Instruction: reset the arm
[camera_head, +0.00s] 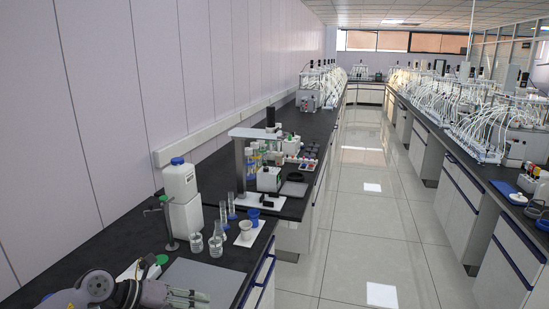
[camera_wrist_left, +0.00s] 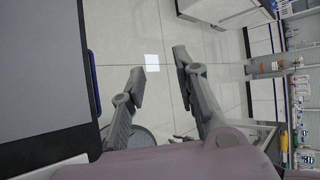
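My left arm comes in at the bottom left of the head view, and its gripper (camera_head: 190,297) is low in the frame, in front of a grey panel (camera_head: 212,275) on the black bench. In the left wrist view the two fingers of my left gripper (camera_wrist_left: 160,63) stand apart with nothing between them. The tiled floor shows behind them, and the bench edge with the grey panel is on the left. My right gripper is in neither view.
A white bottle with a blue cap (camera_head: 180,182), glass beakers (camera_head: 216,246) and blue cups (camera_head: 254,217) stand on the left bench (camera_head: 110,240) beyond my arm. A tiled aisle (camera_head: 365,230) is clear between this bench and the right one.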

